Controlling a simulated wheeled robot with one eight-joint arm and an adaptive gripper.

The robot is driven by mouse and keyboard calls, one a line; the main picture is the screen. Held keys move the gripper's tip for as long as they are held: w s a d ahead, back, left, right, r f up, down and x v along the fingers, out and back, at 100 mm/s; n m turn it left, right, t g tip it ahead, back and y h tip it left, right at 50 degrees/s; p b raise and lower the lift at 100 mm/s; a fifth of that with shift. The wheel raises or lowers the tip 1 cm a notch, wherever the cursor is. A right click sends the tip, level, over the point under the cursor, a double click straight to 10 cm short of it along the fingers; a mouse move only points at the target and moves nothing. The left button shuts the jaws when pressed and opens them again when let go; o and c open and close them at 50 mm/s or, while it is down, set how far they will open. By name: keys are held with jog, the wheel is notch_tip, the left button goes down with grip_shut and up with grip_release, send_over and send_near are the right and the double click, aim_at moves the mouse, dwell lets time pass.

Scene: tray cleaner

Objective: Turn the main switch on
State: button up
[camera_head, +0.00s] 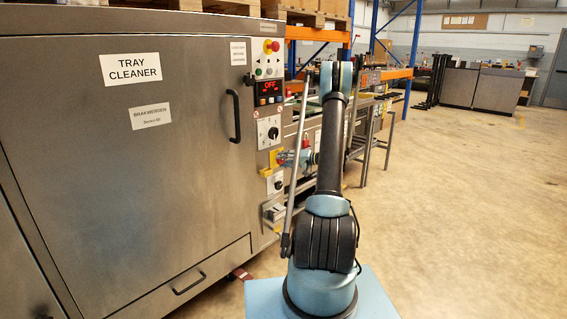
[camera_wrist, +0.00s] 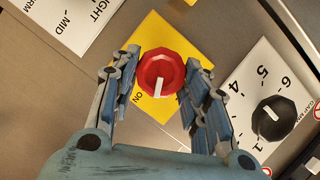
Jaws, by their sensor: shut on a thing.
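The main switch is a red knob (camera_wrist: 160,70) on a yellow plate (camera_wrist: 188,34) in the wrist view. Its white pointer points down and slightly left in that picture. "ON" is printed on the plate below and left of the knob; a label to the right is mostly hidden by a finger. My gripper (camera_wrist: 162,60) has its two fingers on either side of the knob and is shut on it. In the head view the yellow plate (camera_head: 268,162) is on the machine's right side panel, with my gripper at it. The knob is hard to make out there.
The tray cleaner's display (camera_head: 268,86) reads "OFF". A black numbered dial (camera_wrist: 269,117) sits right of the yellow plate in the wrist view. A door handle (camera_head: 234,116) sticks out left of the panel. Open floor (camera_head: 450,220) lies to the right.

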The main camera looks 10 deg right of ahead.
jog(key=m, duration=0.1)
jog(key=m+y, duration=0.1)
jog(key=m, duration=0.2)
jog(key=shift+w+d+f+m+t+y, duration=0.15)
jog(key=shift+d+f+m+t+y, duration=0.15)
jog(key=shift+y, duration=0.1)
dwell(0.4)
jog(key=o, duration=1)
jog(key=shift+a, duration=0.15)
jog(key=v, duration=1.2)
jog(key=shift+f, duration=0.2)
